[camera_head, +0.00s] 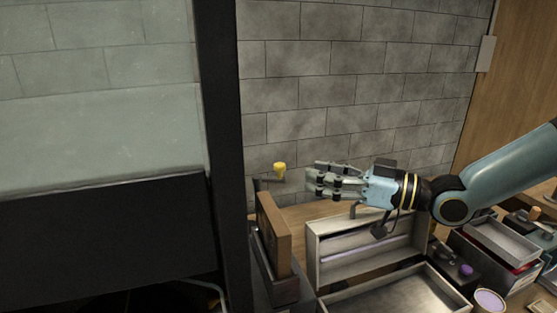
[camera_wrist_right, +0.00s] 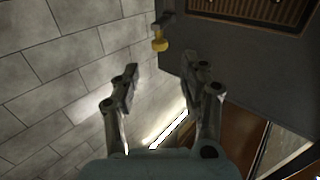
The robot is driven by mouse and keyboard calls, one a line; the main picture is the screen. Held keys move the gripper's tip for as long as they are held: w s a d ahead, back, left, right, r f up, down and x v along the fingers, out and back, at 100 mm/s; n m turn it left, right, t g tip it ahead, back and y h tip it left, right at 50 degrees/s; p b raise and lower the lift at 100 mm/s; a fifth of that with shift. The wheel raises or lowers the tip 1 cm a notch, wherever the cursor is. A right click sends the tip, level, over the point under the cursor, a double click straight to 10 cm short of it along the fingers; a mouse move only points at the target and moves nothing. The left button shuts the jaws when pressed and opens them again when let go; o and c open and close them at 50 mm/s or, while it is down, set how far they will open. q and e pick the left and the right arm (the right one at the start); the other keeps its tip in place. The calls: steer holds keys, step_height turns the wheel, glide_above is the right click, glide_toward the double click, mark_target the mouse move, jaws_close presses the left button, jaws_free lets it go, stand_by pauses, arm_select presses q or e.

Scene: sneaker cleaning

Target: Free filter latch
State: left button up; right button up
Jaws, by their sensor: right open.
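A small yellow knob (camera_head: 279,170), which looks like the filter latch, stands out on a short dark stem near the grey block wall. In the right wrist view the yellow knob (camera_wrist_right: 159,44) is at the top, beside the edge of a dark box (camera_wrist_right: 225,60) with a brown grille (camera_wrist_right: 262,9). My right gripper (camera_head: 312,179) is open and empty, just right of the knob in the head view. In the right wrist view its open fingers (camera_wrist_right: 162,84) point toward the knob, which lies beyond the tips. My left gripper is not in view.
A dark upright post (camera_head: 225,150) and a glazed cabinet (camera_head: 100,130) fill the left. A brown framed block (camera_head: 275,235) stands below the knob. Open trays (camera_head: 365,240) and boxes (camera_head: 495,245) cover the bench below my right arm. The wall area above is clear.

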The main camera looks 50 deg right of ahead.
mark_target(279, 164)
steer(key=b+x, duration=0.4)
steer(key=x, duration=0.4)
steer(key=shift+d+f, duration=0.1)
steer(key=shift+f, duration=0.1)
steer(key=shift+w+a+r+b, duration=0.15)
steer(key=shift+w+a+b, duration=0.05)
steer(key=shift+w+b, duration=0.25)
steer(key=shift+s, duration=0.1)
steer(key=c, duration=0.9)
jaws_close()
